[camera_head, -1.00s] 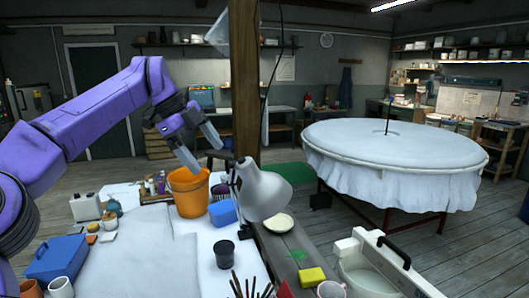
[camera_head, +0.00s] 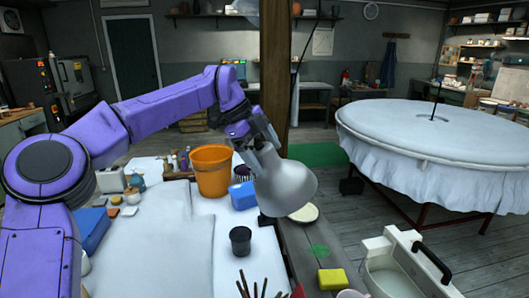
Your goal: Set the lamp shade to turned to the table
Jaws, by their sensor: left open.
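The lamp shade (camera_head: 287,184) is a grey-white bell on a lamp at the right edge of the white-covered table (camera_head: 180,262). Its wide end points down and to the right, tilted. My left gripper (camera_head: 261,147) is open at the upper left of the shade, by its narrow end. The fingertips overlap the shade's neck in the picture, and I cannot tell whether they touch it. The lamp's stem is mostly hidden by the shade and gripper. My right gripper is not in view.
An orange bucket (camera_head: 211,172) and a blue block (camera_head: 242,196) stand left of the shade. A dark cup (camera_head: 240,241) stands below it, with brushes nearer me. A wooden post (camera_head: 275,75) rises behind. A pale dish (camera_head: 304,213) and yellow sponge (camera_head: 332,279) lie right.

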